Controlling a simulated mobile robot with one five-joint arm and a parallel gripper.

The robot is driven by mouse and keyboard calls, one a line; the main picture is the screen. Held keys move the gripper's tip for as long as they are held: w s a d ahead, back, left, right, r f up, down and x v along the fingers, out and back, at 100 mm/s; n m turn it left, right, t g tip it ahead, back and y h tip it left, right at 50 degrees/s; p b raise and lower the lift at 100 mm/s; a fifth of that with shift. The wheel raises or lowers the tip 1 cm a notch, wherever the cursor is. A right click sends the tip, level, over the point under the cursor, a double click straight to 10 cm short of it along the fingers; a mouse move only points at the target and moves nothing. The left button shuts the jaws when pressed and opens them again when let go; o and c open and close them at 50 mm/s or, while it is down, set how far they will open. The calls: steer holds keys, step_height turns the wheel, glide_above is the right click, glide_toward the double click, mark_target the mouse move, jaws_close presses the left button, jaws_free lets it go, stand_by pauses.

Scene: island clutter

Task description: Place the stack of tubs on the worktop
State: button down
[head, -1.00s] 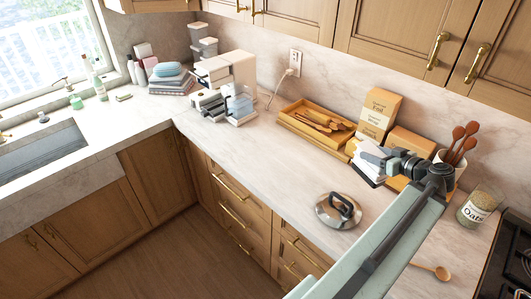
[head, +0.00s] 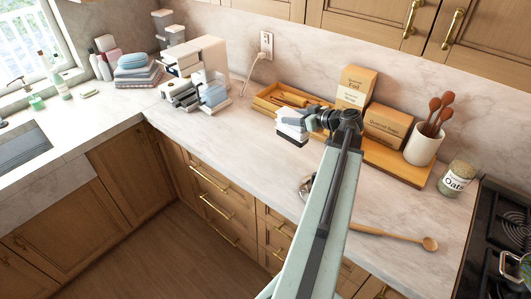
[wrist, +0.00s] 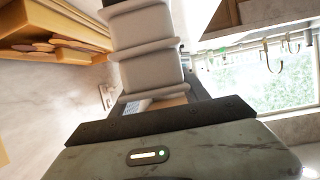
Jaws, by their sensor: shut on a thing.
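My gripper (head: 307,122) is shut on a small stack of white and grey tubs (head: 291,131), which is in front of the wooden tray at the back of the worktop (head: 235,143). In the wrist view the stack (wrist: 146,55) shows as several pale nested tubs with rims, beyond the dark gripper edge. I cannot tell from these frames whether the stack's base touches the worktop. Part of the stack's right side is hidden by the gripper.
A wooden tray (head: 266,101) lies behind the stack. Boxes (head: 388,124) and a spoon crock (head: 424,143) stand to the right. A pot lid (head: 304,188) is partly hidden by my arm. A wooden spoon (head: 400,236) lies near the front. Worktop left of the stack is clear.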

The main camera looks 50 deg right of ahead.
steer(key=n+y, duration=0.1)
glide_above(277, 135)
steer(key=shift+w+d+f, duration=0.1)
steer(key=shift+w+f, duration=0.25)
steer(key=shift+f, duration=0.2)
step_height(277, 135, down, 10)
steer(key=b, duration=1.1)
steer(key=shift+f, duration=0.2)
steer(key=shift+r+p, duration=0.25)
steer(key=shift+p, duration=0.05)
steer(key=shift+f, duration=0.25)
steer(key=c, duration=0.6)
jaws_free()
steer(key=shift+r, duration=0.1)
steer(key=shift+o, duration=0.2)
